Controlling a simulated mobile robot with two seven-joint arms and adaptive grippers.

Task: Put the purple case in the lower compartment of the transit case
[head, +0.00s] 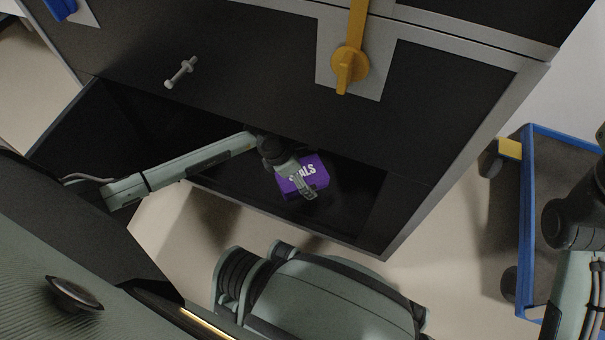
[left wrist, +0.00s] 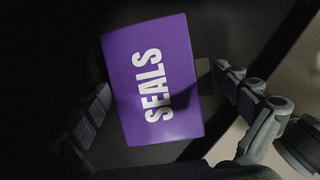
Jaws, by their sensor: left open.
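The purple case (head: 316,170), marked "SEALS", is in the dark lower compartment (head: 352,208) of the black transit case (head: 440,100), right of the compartment's middle. It appears to rest on the floor, though the contact is too dark to see. My left gripper (head: 304,188) is open and reaches into the compartment over the purple case. In the left wrist view the purple case (left wrist: 152,80) lies slightly tilted between the two spread fingers, with a dark gap showing on the left side. Only part of my right arm shows at the right edge; its gripper is out of view.
The transit case's front has a yellow latch (head: 349,66) and a pale handle (head: 181,72) above the opening. A grey edge (head: 290,222) bounds the compartment in front. A blue-framed cart (head: 526,220) stands at the right. Pale floor (head: 450,235) is clear between them.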

